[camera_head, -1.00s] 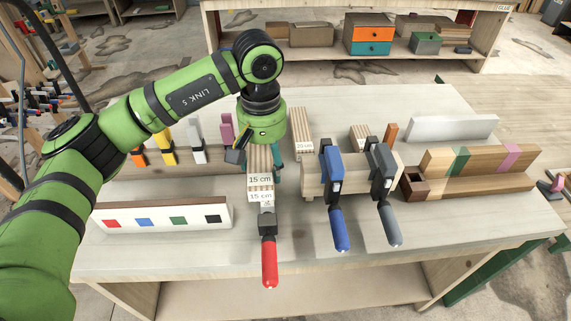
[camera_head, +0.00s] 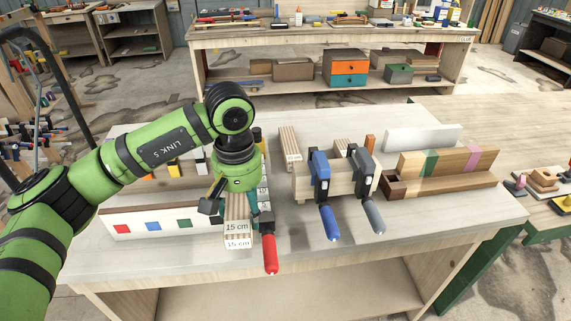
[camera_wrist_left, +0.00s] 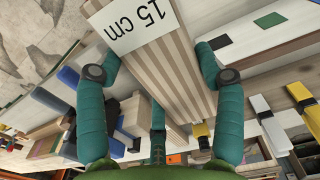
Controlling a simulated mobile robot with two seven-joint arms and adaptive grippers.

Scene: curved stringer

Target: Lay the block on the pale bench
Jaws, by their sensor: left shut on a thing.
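The block (camera_head: 238,229) is striped pale wood with 15 cm labels. My left gripper (camera_head: 238,202) is shut on it from above and holds it over the front left of the pale bench (camera_head: 420,220). In the left wrist view, the block (camera_wrist_left: 165,65) runs between the teal fingers, its label toward the top. Its far end is hidden by the gripper in the head view. I cannot tell exactly how high its underside is. My right gripper is not in view.
A red-handled clamp (camera_head: 270,252) stands just right of the block. Blue (camera_head: 327,200) and grey (camera_head: 368,200) clamps grip a wooden piece farther right. The bench's front right is clear.

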